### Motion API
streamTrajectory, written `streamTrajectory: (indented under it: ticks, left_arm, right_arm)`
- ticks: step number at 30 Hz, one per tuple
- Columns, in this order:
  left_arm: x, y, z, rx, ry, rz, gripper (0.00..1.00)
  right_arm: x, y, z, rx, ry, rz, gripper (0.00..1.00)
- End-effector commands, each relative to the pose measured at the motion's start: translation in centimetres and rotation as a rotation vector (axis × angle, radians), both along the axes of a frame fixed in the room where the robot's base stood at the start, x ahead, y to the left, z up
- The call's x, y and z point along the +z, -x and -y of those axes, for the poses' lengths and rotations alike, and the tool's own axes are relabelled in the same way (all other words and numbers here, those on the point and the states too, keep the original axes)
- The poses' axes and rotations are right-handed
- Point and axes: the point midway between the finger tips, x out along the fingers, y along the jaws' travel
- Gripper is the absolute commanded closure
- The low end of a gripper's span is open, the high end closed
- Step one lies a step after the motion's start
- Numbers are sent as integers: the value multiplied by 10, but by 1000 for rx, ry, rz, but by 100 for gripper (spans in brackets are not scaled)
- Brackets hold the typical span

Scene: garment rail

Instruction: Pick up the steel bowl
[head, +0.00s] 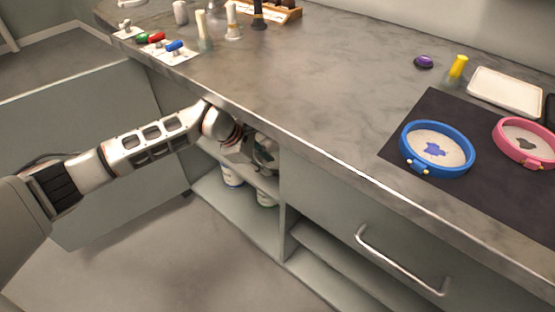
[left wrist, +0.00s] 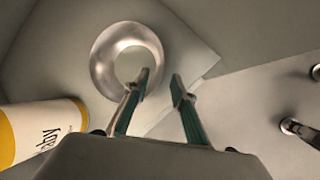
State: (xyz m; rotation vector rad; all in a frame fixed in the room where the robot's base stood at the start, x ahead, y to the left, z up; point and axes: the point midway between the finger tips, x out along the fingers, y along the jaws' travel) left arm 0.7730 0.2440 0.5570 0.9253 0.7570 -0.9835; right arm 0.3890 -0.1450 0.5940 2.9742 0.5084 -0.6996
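The steel bowl (left wrist: 103,62) is a shiny round bowl in the left wrist view, ahead of my left gripper (left wrist: 160,83) and a little to its left. My left gripper is open, its two fingers apart, with the left fingertip overlapping the bowl's right side in the picture. I cannot tell if it touches. In the head view my left arm reaches into the open cabinet under the counter, and the gripper (head: 262,155) is partly hidden at the upper shelf. The bowl cannot be made out there. My right gripper is not in view.
A white and yellow labelled container (left wrist: 40,132) lies left of the gripper. The counter edge (head: 290,147) passes just above my arm, and a cabinet divider (head: 283,210) stands to the right. White tubs (head: 231,177) stand on the lower shelf.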

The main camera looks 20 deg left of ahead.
Motion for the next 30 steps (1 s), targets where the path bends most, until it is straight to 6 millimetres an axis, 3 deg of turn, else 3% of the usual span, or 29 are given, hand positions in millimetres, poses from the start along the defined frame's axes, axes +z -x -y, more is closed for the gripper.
streamTrajectory:
  ticks: [5,10,17,18,21,30]
  left_arm:
    - [-26,-5,8,1,2,-10,75]
    - [-46,-13,16,0,2,-10,75]
    - [-40,-17,16,0,1,1,75]
    - [-40,-17,16,0,1,1,78]
    - [-40,-17,16,0,1,1,100]
    - [-40,-17,16,0,1,1,100]
  right_arm:
    - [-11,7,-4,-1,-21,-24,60]
    - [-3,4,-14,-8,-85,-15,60]
    - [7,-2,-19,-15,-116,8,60]
    - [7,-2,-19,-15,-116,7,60]
    - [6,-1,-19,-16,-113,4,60]
    - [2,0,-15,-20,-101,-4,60]
